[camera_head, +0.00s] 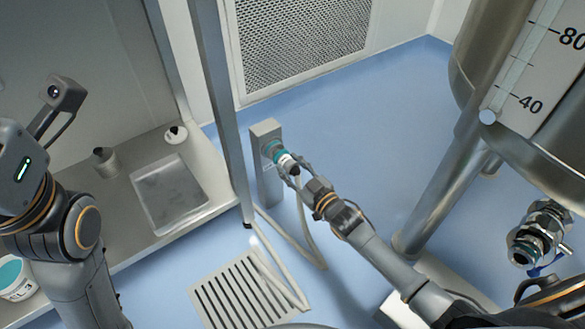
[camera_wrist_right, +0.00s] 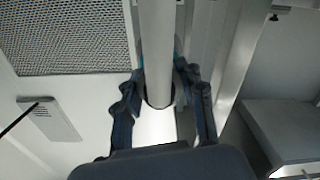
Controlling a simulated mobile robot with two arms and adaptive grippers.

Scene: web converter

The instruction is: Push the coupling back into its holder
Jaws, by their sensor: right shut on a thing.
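The coupling (camera_head: 284,161), with teal and white bands, is at the upper front of the grey holder post (camera_head: 267,185). My right gripper (camera_head: 290,168) is shut on it, with a finger on each side. From the head I cannot tell how far the coupling sits in the holder. In the right wrist view a grey cylinder (camera_wrist_right: 158,60) runs between the dark fingers of my right gripper (camera_wrist_right: 160,95), with a little teal behind it.
A pale hose (camera_head: 305,235) loops down to the floor beside the drain grate (camera_head: 240,295). An upright metal frame post (camera_head: 225,100) stands left of the holder. A large steel tank (camera_head: 480,60) with a valve fitting (camera_head: 538,235) is at right.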

